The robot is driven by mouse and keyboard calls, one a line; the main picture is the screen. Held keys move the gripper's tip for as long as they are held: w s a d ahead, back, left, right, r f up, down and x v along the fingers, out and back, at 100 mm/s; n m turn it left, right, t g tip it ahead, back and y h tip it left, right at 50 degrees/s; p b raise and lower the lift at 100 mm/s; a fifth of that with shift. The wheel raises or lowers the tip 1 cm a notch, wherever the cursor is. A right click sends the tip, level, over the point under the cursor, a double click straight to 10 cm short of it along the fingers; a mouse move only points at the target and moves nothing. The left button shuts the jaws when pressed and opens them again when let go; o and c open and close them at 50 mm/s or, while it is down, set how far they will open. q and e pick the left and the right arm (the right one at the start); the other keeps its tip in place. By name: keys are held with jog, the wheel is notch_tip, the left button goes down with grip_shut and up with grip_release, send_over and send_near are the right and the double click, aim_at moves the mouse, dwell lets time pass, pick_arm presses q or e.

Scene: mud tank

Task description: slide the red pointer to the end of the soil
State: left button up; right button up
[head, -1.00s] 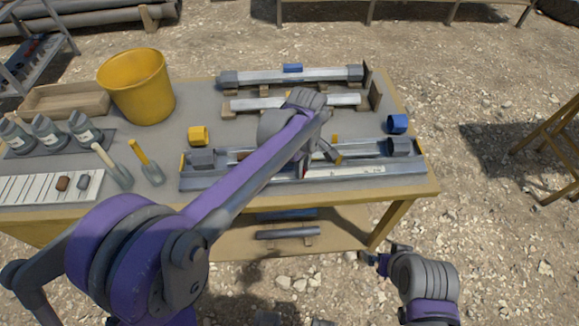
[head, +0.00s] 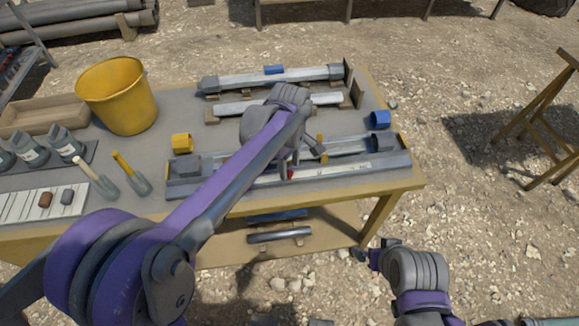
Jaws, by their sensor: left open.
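The red pointer (head: 290,174) shows as a small red spot at the front rail of the long grey trough (head: 390,164) on the workbench. A pale scale strip (head: 350,167) runs along the rail to its right. My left gripper (head: 298,166) is open, fingers down, at the pointer; whether they touch it I cannot tell. My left arm covers much of the trough's left half, and I cannot make out the soil in it. My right gripper (head: 368,256) is low in front of the bench, away from the trough, too small to read.
Tubes on rests (head: 275,78) lie behind the trough. A yellow cap (head: 182,143) and blue cap (head: 380,119) flank it.

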aim_at(290, 171)
pick_arm(q)
notch_tip(290, 171, up, 9)
jog(key=shift+r+p, duration=0.2)
jog(key=shift+p, duration=0.1)
dwell(0.4)
jog(key=s+a+f+m+t+p, duration=0.1)
jog(key=s+a+f+m, duration=0.3)
jog(key=s, duration=0.6)
jog(key=s+a+f+m+t, duration=0.4)
jog(key=s+a+m, duration=0.3)
jog(key=s+a, duration=0.3)
jog(key=shift+s+m+p, duration=0.25)
jog(key=shift+m+p, duration=0.1)
jog(key=shift+m, duration=0.05)
dwell(1.5)
